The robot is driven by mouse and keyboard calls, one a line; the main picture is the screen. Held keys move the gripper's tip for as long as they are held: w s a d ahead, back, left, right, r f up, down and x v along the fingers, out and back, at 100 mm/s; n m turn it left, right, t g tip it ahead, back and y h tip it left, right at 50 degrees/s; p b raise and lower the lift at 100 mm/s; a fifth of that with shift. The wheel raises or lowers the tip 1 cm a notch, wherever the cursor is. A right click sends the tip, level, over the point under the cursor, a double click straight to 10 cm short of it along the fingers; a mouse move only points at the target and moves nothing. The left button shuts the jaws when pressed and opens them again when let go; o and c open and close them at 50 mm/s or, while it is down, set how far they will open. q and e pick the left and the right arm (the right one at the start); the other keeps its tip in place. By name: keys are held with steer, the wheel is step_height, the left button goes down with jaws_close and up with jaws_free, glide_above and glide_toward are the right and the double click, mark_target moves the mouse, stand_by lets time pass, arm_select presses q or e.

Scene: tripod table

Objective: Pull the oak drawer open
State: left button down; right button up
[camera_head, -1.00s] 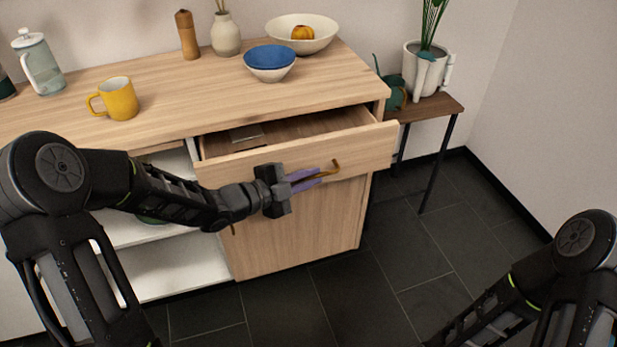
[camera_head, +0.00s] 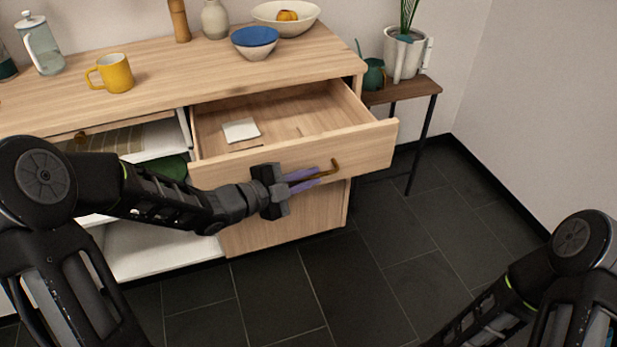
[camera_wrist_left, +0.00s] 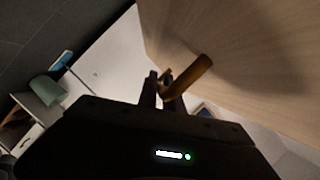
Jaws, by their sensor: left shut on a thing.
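The oak drawer (camera_head: 362,149) is pulled well out of the light wood cabinet, and its inside shows. A white square item and a thin dark item lie in it. Its brass handle (camera_head: 335,167) is on the front panel, and it also shows large in the left wrist view (camera_wrist_left: 190,76). My left gripper (camera_head: 312,180) is at the front panel, its purple fingers shut on the handle. In the left wrist view its dark fingers (camera_wrist_left: 160,90) meet the handle. My right gripper is out of view; only part of my right arm shows at the lower right.
On the cabinet top (camera_head: 180,85) stand a yellow mug (camera_head: 116,73), a blue-and-white bowl (camera_head: 255,43), a cream bowl (camera_head: 268,13) and a glass pitcher (camera_head: 42,46). A side table (camera_head: 410,90) with a plant stands at right. The dark tiled floor (camera_head: 340,280) is clear.

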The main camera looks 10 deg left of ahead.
arm_select(q)
steer(key=c, duration=1.5)
jaws_free()
steer(key=shift+s+a, duration=0.1)
steer(key=p+v, duration=0.1)
steer(key=v, duration=0.6)
steer(key=shift+s+a, duration=0.15)
steer(key=shift+s, duration=0.05)
steer(key=shift+r, duration=0.1)
